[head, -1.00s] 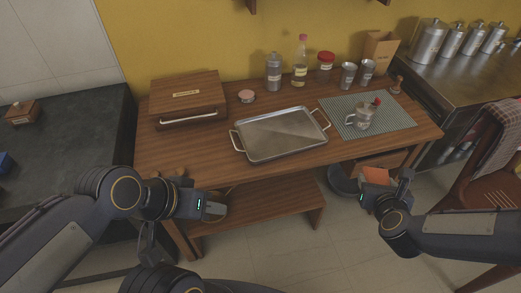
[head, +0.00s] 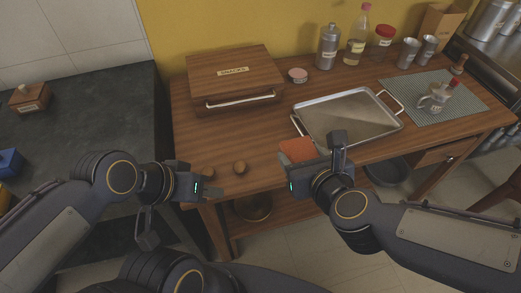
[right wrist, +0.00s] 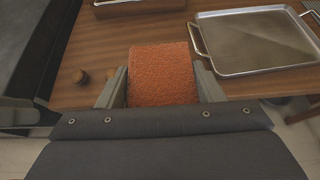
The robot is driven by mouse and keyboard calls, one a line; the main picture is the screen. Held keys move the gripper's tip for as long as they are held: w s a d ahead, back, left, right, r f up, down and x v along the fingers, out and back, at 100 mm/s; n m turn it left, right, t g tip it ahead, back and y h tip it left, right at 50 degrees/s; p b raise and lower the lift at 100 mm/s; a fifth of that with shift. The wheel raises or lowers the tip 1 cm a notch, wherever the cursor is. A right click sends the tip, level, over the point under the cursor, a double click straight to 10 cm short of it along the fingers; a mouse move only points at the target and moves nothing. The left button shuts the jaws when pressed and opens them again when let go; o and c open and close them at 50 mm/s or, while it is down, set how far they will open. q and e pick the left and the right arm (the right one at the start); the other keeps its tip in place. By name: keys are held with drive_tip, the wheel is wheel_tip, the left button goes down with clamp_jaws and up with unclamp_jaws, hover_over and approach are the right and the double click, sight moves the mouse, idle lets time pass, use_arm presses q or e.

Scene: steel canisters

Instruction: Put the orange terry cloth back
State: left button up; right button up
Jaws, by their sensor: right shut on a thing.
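The orange terry cloth (head: 298,149) is a folded, fuzzy block. My right gripper (head: 301,158) is shut on it above the front part of the wooden table, left of the tray's near corner. In the right wrist view the cloth (right wrist: 162,75) stands between the two fingers, over the table's wood. My left gripper (head: 212,188) is by the table's front left edge, apart from the cloth. I cannot tell whether its fingers are open or shut.
A wooden box with a label (head: 235,72) stands at the back left of the table (head: 225,135). A metal tray (head: 350,115) lies to the right, then a grey mat (head: 405,108) with a glass pot (head: 433,100). Two small round wooden pieces (head: 240,167) are at the front left.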

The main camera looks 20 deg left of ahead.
drive_tip(key=s+a+b+x, duration=0.1)
drive_tip(key=b+x, duration=0.1)
drive_tip(key=x, duration=0.7)
drive_tip(key=b, duration=0.2)
hover_over(271, 155)
drive_tip(key=f, duration=0.5)
drive_tip(key=shift+s+d, duration=0.25)
drive_tip(key=shift+w+a+f, duration=0.1)
drive_tip(key=shift+w+f, duration=0.05)
drive_tip(key=shift+f, duration=0.2)
drive_tip(key=shift+f+b, duration=0.4)
drive_tip(key=shift+f, duration=1.05)
drive_tip(key=shift+f+b, duration=0.25)
drive_tip(key=shift+b, duration=0.05)
drive_tip(key=o, duration=1)
drive_tip(key=shift+o, duration=0.2)
